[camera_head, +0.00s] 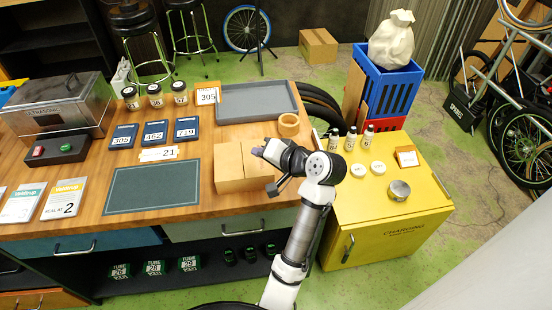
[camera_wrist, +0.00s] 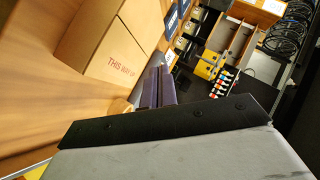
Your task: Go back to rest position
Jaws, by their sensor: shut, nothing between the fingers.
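My gripper (camera_head: 259,152) is at the end of my white and grey arm, over the right part of the wooden workbench (camera_head: 90,212). It is at the right side of a closed cardboard box (camera_head: 230,178); I cannot tell whether it touches the box. In the wrist view the purple-grey fingers (camera_wrist: 158,88) lie side by side, shut with nothing between them. The same box, with "THIS WAY UP" printed on it, shows at the upper left of the wrist view (camera_wrist: 112,45).
A grey tray (camera_head: 262,116) and a tape roll (camera_head: 289,124) lie behind the box. A green mat (camera_head: 153,187) lies to its left. A yellow cabinet (camera_head: 390,220) with bottles, round tins and a metal cup stands to the right, beside my arm. A blue crate (camera_head: 390,90) stands behind it.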

